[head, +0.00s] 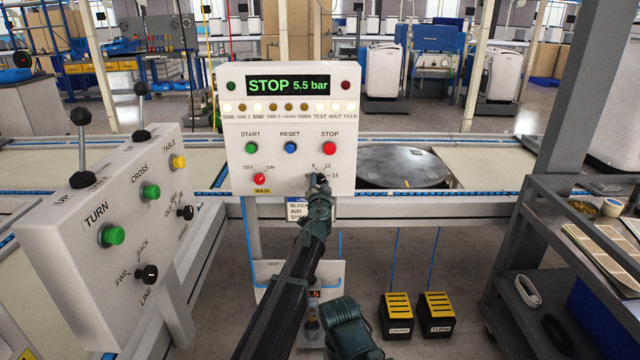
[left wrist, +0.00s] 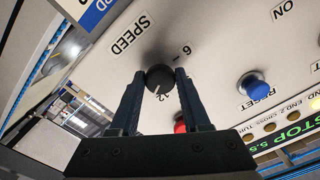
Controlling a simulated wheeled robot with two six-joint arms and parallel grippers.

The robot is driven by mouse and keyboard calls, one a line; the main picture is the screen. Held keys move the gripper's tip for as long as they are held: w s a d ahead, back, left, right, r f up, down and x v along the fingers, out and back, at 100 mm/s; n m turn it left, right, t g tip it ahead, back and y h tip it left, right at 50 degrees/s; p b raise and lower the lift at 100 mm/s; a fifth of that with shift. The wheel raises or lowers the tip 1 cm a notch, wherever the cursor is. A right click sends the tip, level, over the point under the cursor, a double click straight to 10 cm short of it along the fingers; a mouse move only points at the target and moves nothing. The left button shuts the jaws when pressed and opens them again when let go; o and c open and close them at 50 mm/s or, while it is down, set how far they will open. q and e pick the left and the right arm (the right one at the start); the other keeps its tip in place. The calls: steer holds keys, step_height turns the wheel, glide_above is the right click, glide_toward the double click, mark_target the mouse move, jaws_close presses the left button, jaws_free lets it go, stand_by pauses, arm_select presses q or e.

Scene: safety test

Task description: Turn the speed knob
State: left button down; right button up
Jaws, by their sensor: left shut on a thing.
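The speed knob (left wrist: 159,77) is a small dark round knob on the white control panel (head: 240,165). In the left wrist view it sits between the two fingertips of my left gripper (head: 318,182), beside the word SPEED and printed numbers. My left gripper is shut on it. The panel display (head: 289,85) reads STOP 5.5 bar.
Above the knob are green start (head: 251,148), blue reset (head: 290,147) and red stop (head: 329,148) buttons. A red main switch (head: 260,179) is to the left. A second console (head: 60,255) with levers stands at left. A shelf cart (head: 590,225) stands at right.

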arm_select(q)
steer(key=m, duration=0.5)
stand_by(0.6)
steer(key=shift+c, duration=1.9)
jaws_free()
steer(key=shift+s, duration=0.1)
steer(key=s, duration=1.3)
steer(key=shift+s, duration=0.35)
